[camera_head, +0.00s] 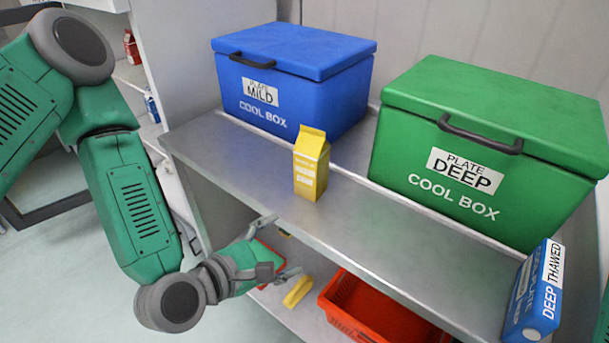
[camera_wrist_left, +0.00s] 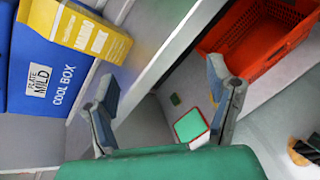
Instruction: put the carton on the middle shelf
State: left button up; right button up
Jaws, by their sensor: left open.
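A yellow gable-top carton (camera_head: 311,166) stands upright on the grey metal counter (camera_head: 235,160), near its front edge. It also shows at the upper left of the left wrist view (camera_wrist_left: 75,28). My left gripper (camera_head: 281,247) is open and empty, in front of the counter's edge and lower in the picture than the carton, apart from it. Its two spread fingers show in the left wrist view (camera_wrist_left: 162,75), with the counter edge and lower level beyond them. A shelf unit (camera_head: 130,72) at the far left holds a red and a blue item, partly hidden by my arm. My right gripper is not visible.
A blue cool box (camera_head: 290,85) stands behind the carton, and a green cool box (camera_head: 470,150) to its right. A blue package (camera_head: 532,290) is at the counter's right end. Below are an orange tote (camera_head: 350,318) and a small yellow item (camera_head: 297,291).

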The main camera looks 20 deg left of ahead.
aim_at(306, 153)
pick_arm(q)
jog(key=w+a+r+n+t+y+b, duration=0.15)
jog(key=w+r+n+t, duration=0.3)
jog(key=r+n, duration=0.45)
jog(key=shift+n+t, duration=0.35)
jog(key=shift+n, duration=0.15)
jog(key=x, duration=0.2)
jog(key=a+x, duration=0.1)
jog(key=x, duration=0.4)
jog(key=shift+w+a+f, duration=0.15)
jog(key=shift+w+f, duration=0.05)
jog(key=shift+w, duration=0.2)
jog(key=shift+w+d+r, duration=0.1)
jog(key=shift+w+d, duration=0.25)
jog(key=shift+w, duration=0.15)
jog(key=x, duration=0.3)
jog(key=shift+w+r, duration=0.25)
jog(key=shift+r, duration=0.1)
jog(key=shift+w+a, duration=0.1)
jog(key=shift+w, duration=0.55)
grip_shut()
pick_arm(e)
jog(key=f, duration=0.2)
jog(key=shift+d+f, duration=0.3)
